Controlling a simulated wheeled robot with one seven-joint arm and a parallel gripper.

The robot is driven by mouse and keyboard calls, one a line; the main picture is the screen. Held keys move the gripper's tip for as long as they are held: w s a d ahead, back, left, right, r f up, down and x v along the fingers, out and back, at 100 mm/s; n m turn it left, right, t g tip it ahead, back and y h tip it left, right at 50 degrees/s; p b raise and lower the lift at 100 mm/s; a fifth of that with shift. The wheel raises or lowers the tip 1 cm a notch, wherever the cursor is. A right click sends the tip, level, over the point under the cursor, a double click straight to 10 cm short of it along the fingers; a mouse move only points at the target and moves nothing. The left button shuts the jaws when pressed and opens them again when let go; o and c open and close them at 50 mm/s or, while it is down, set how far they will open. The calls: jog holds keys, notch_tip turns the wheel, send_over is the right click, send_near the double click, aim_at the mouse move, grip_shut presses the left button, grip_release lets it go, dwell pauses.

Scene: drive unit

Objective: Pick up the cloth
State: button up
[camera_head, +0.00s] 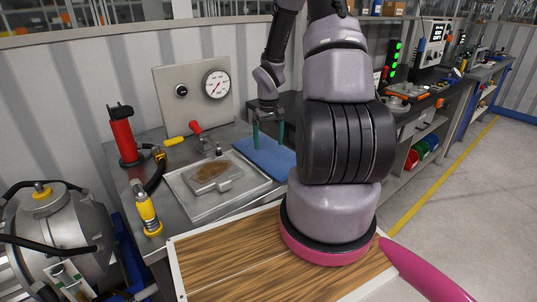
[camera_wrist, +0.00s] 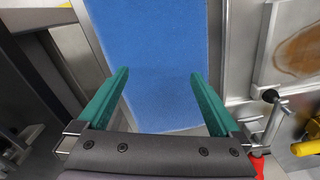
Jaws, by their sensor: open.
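The blue cloth (camera_head: 267,157) lies flat on the grey metal workbench, to the right of a shallow tray. Part of it is hidden behind my arm in the head view. In the wrist view the cloth (camera_wrist: 155,60) fills the middle, running from the top edge down between the fingers. My gripper (camera_head: 268,143) points down over the cloth, its two green fingers spread apart. In the wrist view my gripper (camera_wrist: 158,88) is open, with nothing held between the fingers. I cannot tell whether the fingertips touch the cloth.
A metal tray (camera_head: 197,211) with a brown-stained block (camera_head: 212,176) sits left of the cloth. A valve with a red handle (camera_head: 196,129) stands behind it. A gauge panel (camera_head: 193,96), a red cylinder (camera_head: 122,138) and a yellow tool (camera_head: 147,208) occupy the bench's back and left.

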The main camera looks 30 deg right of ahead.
jog(key=shift+f, duration=1.35)
jog(key=shift+c, duration=0.3)
jog(key=shift+s, duration=0.1)
grip_shut()
notch_tip(320, 180, up, 12)
notch_tip(320, 180, up, 9)
